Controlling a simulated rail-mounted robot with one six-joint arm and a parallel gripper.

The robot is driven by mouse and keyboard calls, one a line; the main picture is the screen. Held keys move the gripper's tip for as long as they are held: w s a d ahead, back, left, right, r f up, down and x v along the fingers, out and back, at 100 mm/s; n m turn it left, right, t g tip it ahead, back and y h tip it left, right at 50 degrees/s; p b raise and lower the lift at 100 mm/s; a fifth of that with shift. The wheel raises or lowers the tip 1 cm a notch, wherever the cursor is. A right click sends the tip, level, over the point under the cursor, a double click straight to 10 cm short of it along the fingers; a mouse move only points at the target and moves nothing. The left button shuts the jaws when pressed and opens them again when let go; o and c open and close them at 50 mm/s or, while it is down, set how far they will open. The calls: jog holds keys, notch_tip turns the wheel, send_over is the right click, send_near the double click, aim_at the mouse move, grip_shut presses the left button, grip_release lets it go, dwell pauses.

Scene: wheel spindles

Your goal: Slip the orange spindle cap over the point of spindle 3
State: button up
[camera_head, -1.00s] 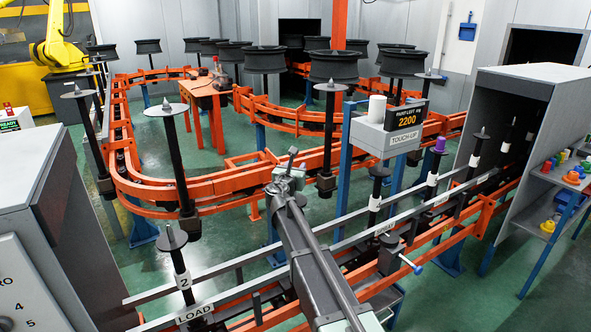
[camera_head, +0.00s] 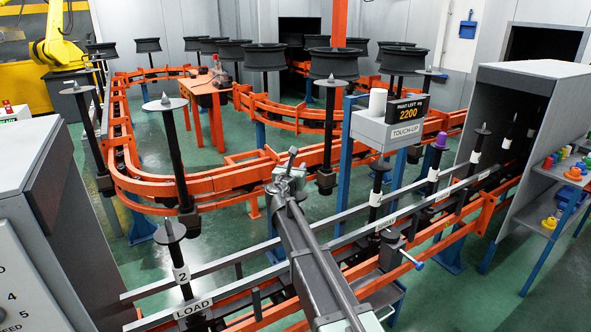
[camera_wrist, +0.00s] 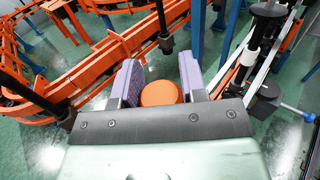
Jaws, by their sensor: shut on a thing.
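My gripper (camera_head: 290,160) is held out over the near rails in the head view. In the wrist view its two purple-padded jaws (camera_wrist: 160,82) are shut on the orange spindle cap (camera_wrist: 160,93), which sits upright between them. The cap cannot be made out in the head view. A bare pointed spindle with a white band (camera_head: 376,190) stands right of my gripper, apart from it; its number is too small to read. It may be spindle 3. Spindle 2 (camera_head: 180,265) stands at the left by the LOAD sign. Another spindle right of centre wears a purple cap (camera_head: 440,140).
A grey booth (camera_head: 510,90) and a shelf of coloured caps (camera_head: 570,173) are at the right. A grey cabinet (camera_head: 50,210) stands near left. An orange conveyor with wheels (camera_head: 335,64) loops behind.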

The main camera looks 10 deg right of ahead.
jog(key=shift+f+b, duration=1.15)
jog(key=shift+f, duration=0.1)
jog(key=o, duration=1)
jog(key=v, duration=1)
jog(key=shift+s+a, duration=0.15)
jog(key=shift+s, duration=0.25)
